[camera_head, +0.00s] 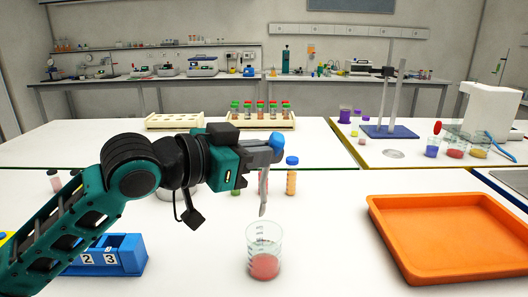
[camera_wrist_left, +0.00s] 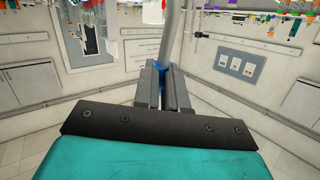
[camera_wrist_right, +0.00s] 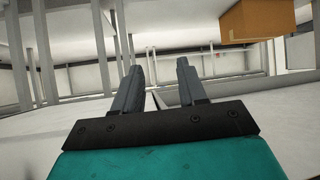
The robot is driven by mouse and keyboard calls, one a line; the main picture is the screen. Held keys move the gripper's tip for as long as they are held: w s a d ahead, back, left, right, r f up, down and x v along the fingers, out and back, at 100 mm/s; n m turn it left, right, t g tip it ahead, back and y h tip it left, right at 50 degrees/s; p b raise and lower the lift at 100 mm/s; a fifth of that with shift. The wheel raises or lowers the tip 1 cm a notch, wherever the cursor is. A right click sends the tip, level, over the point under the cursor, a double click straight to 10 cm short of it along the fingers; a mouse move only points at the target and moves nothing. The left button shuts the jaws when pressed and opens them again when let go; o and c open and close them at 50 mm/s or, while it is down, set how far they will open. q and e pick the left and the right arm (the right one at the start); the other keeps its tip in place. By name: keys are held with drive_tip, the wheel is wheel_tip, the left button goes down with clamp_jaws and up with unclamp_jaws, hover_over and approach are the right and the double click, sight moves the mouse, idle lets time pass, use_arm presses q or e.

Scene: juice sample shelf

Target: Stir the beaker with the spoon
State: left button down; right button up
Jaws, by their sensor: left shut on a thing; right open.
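The beaker (camera_head: 264,266) is clear glass with red liquid in its lower part and stands on the white table in the head view. My left gripper (camera_head: 268,152) is shut on the spoon (camera_head: 263,194), above the beaker. The spoon's blue end shows at the fingers, and its grey shaft hangs down nearly upright. Its lower end looks just above the beaker's rim; the exact gap is hard to tell. In the left wrist view the spoon (camera_wrist_left: 169,35) stands out from between the fingers. My right gripper (camera_wrist_right: 158,76) is open and empty in the right wrist view.
An orange tray (camera_head: 447,198) lies right of the beaker. A blue numbered block (camera_head: 118,256) is at the left, under my left arm. Capped bottles (camera_head: 292,177) stand behind the spoon. Bare table lies between the beaker and tray. Racks and glassware stand farther back.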

sight(260, 215)
use_arm(q)
drive_tip(key=shift+f+b, duration=0.75)
drive_tip(key=shift+f, duration=0.15)
drive_tip(key=shift+f+b, duration=0.7)
drive_tip(key=shift+b, duration=0.1)
drive_tip(key=shift+w+f, duration=0.1)
drive_tip(key=shift+f, duration=0.45)
drive_tip(key=shift+f+b, duration=0.3)
drive_tip(key=shift+f, duration=1)
drive_tip(key=shift+f+b, duration=0.5)
drive_tip(key=shift+f, duration=0.2)
drive_tip(key=shift+f+b, duration=0.65)
drive_tip(key=shift+f, duration=1.15)
use_arm(e)
drive_tip(key=shift+y, duration=0.4)
drive_tip(key=shift+w+a+f, duration=0.1)
drive_tip(key=shift+a+f, duration=1.35)
drive_tip(key=shift+a, duration=0.3)
